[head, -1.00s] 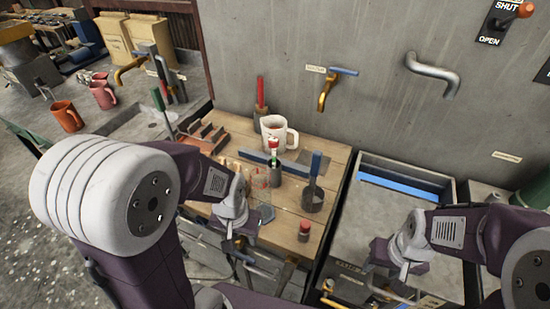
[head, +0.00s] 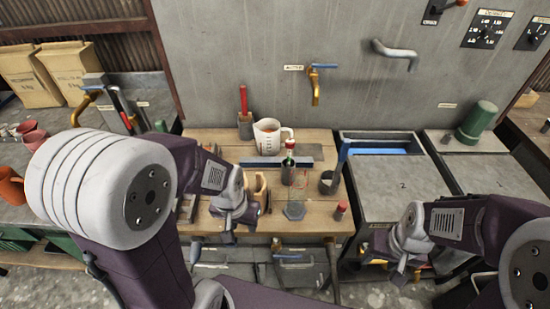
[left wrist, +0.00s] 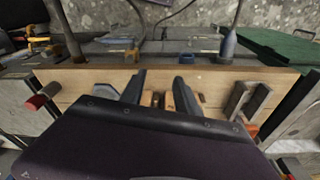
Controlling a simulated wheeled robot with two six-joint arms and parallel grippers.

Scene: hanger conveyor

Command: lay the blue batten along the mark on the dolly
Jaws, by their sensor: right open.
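My left gripper (head: 233,222) is over the bench's front left part. In the left wrist view its two fingers (left wrist: 158,92) are apart with nothing gripped, above small wooden pieces. My right gripper (head: 400,272) is open and low in front of the bin, away from the strip.
A concrete wall with taps (head: 317,84) closes the back.

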